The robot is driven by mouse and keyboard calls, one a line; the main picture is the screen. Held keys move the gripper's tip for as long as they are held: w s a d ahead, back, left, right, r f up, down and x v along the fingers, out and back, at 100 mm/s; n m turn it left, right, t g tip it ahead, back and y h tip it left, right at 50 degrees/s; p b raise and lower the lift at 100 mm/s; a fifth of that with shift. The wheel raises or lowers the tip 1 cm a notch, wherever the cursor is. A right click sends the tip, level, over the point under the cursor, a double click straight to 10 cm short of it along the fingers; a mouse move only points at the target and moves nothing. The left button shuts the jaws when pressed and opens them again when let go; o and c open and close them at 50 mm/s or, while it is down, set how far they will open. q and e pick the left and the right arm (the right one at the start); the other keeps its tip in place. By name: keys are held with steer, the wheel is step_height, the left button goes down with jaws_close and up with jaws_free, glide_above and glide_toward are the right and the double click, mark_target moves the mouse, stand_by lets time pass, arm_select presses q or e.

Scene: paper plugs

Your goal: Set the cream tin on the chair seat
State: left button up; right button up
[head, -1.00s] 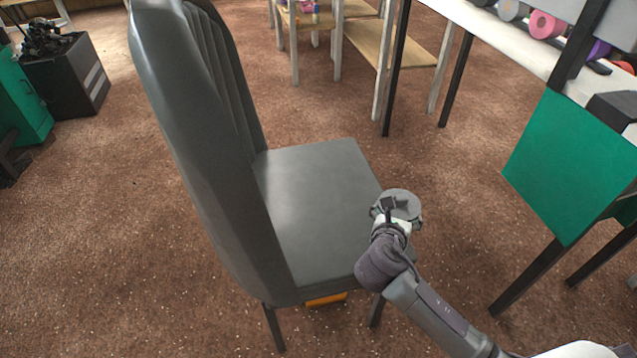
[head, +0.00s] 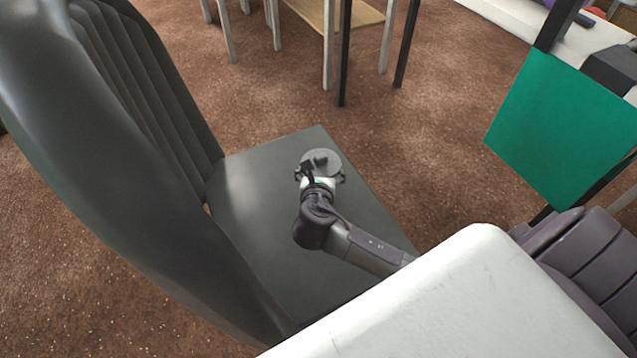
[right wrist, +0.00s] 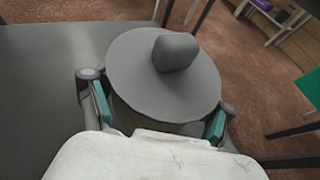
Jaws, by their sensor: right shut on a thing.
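The tin (head: 331,158) shows a round grey lid with a dark knob. In the right wrist view the lid of the tin (right wrist: 128,72) fills the middle, and its body is mostly hidden below the lid. My right gripper (head: 319,177) is shut on the tin, one finger on each side. The grey chair seat (head: 262,225) lies under the tin and gripper, which are over its far right part. I cannot tell whether the tin touches the seat or hangs just above it. My left gripper is not in view.
The tall chair back (head: 95,150) rises on the left side of the seat. A green-backed chair (head: 560,125) stands to the right. The rest of the seat is clear.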

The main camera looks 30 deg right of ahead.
steer(key=shift+s+f, duration=0.1)
steer(key=shift+f, duration=0.45)
step_height(320, 180, down, 3)
steer(key=shift+b, duration=0.9)
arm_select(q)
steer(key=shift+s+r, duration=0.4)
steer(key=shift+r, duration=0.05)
arm_select(e)
steer(key=o, duration=1.1)
